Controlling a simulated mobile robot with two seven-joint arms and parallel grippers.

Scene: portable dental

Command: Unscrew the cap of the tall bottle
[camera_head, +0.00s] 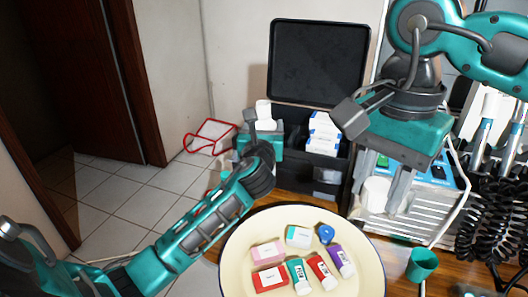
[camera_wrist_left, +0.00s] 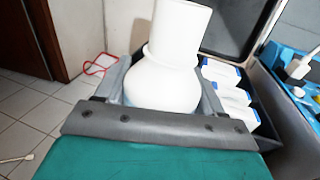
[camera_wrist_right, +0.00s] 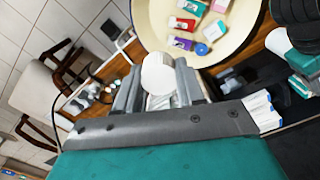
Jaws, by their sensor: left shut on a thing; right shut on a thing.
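My left gripper (camera_head: 265,126) is shut on a white bottle (camera_head: 264,108), left of the black case. In the left wrist view the bottle (camera_wrist_left: 175,55) has a rounded shoulder and a narrower white cylindrical top, and its lower part is hidden by the gripper. My right gripper (camera_head: 384,190) points down, shut on a white round piece (camera_head: 376,191), right of the bottle and apart from it. This piece also shows between the fingers in the right wrist view (camera_wrist_right: 158,75). I cannot tell for certain whether it is the cap.
A cream round tray (camera_head: 238,262) with several small boxes and tubes stands in front on the wooden table. A black open case (camera_head: 318,60) with white boxes (camera_head: 322,130) stands behind. A teal cup (camera_head: 421,264) and coiled black hoses (camera_head: 492,215) are at right.

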